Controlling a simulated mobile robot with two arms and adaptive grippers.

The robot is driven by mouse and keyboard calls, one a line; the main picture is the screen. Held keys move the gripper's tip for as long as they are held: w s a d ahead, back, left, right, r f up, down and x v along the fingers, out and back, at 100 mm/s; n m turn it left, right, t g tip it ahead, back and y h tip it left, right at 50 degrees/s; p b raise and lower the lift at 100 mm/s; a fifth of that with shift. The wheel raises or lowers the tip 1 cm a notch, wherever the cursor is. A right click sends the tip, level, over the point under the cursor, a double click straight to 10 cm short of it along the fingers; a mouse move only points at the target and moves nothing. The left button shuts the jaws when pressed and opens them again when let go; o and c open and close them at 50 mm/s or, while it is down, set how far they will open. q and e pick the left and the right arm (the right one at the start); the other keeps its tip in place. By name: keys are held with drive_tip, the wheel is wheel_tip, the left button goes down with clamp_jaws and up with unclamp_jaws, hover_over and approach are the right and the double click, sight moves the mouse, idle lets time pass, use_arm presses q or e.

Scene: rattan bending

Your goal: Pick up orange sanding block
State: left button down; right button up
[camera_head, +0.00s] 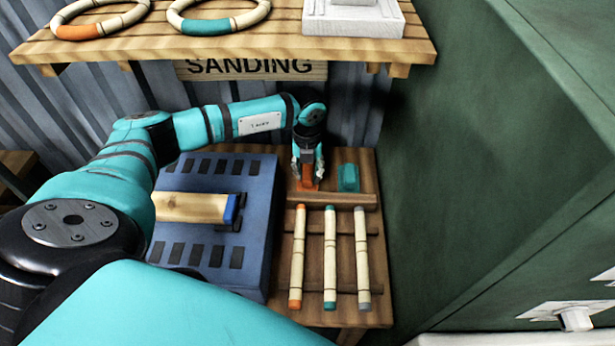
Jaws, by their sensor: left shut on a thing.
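The orange sanding block (308,182) is at the back of the wooden bench on the right, behind a wooden rail. My left gripper (308,172) points down over it and is shut on it, with its fingers on either side hiding part of the block. I cannot tell whether the block is lifted off the bench. A teal sanding block (348,178) stands just to the right, apart from the gripper. My right gripper is not in view.
Three rattan poles with orange (295,304), teal (330,304) and grey (363,305) ends lie in front of the rail (345,201). A blue slotted fixture (212,258) holds a wooden piece (190,208). A shelf (240,48) overhangs behind; a green cabinet (470,150) stands right.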

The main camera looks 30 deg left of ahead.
sight(308, 170)
use_arm(q)
drive_tip(key=shift+s, duration=0.1)
drive_tip(key=shift+r, duration=0.2)
wheel_tip(308, 170, up, 9)
drive_tip(key=b, duration=0.2)
drive_tip(key=shift+f+b, duration=0.15)
drive_tip(key=shift+b, duration=0.15)
drive_tip(key=shift+r, duration=0.35)
